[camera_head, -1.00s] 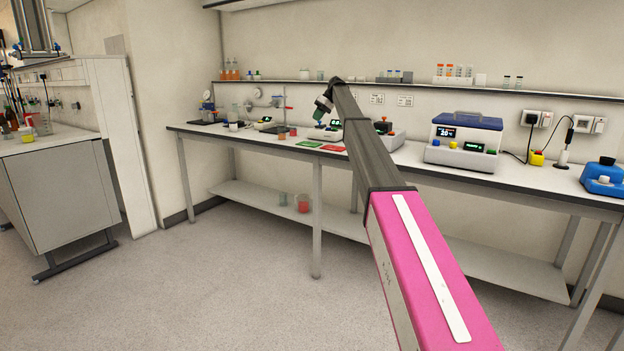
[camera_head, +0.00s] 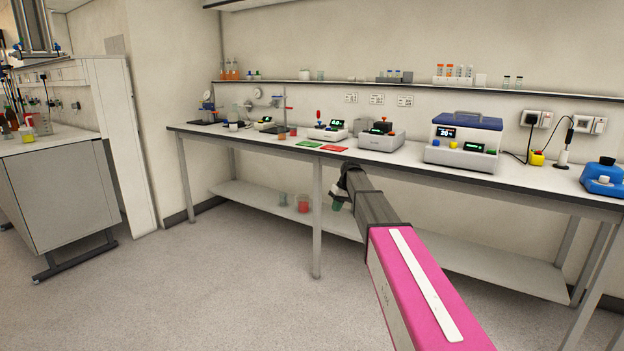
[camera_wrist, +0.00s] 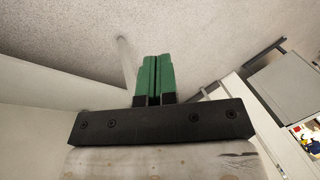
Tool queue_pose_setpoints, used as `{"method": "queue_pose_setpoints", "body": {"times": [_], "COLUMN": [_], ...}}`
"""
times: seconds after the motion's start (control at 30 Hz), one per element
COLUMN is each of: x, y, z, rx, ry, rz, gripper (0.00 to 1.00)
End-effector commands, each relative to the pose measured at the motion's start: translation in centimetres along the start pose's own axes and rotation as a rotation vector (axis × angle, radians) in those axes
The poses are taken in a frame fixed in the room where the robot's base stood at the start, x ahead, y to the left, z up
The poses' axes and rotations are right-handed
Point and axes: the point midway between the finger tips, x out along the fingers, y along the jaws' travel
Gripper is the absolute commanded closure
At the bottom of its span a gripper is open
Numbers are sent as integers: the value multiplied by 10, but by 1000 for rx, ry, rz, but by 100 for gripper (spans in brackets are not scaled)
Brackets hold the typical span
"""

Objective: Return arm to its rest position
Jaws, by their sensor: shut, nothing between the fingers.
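My arm reaches forward from the lower right in the head view, with a pink link and a dark grey forearm. My gripper (camera_head: 337,205) is at its far end, below the front edge of the bench top and in front of the lower shelf. In the wrist view my gripper (camera_wrist: 153,75) shows two green fingers pressed together, with nothing between them. The floor and a pale bench leg lie beyond the fingers in the wrist view.
The long bench (camera_head: 400,157) carries several instruments, a green card (camera_head: 310,143) and a red card (camera_head: 333,148). Beakers stand on its lower shelf (camera_head: 250,196), including a red one (camera_head: 303,203). A grey cabinet (camera_head: 62,195) stands at left. The floor (camera_head: 220,290) between is clear.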

Motion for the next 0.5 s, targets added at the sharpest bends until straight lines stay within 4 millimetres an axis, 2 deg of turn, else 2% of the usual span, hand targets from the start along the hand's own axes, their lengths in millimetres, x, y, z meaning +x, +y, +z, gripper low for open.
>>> {"method": "queue_pose_setpoints", "body": {"times": [0.03,0.17,0.3,0.5], "x": [20,63,99,133], "y": [-6,-8,-16,-34], "z": [46,126,215,338], "rx": [36,131,227,347], "ry": [-9,-21,-29,-34], "rz": [20,82,151,249], "gripper": [100,100,100,100]}}
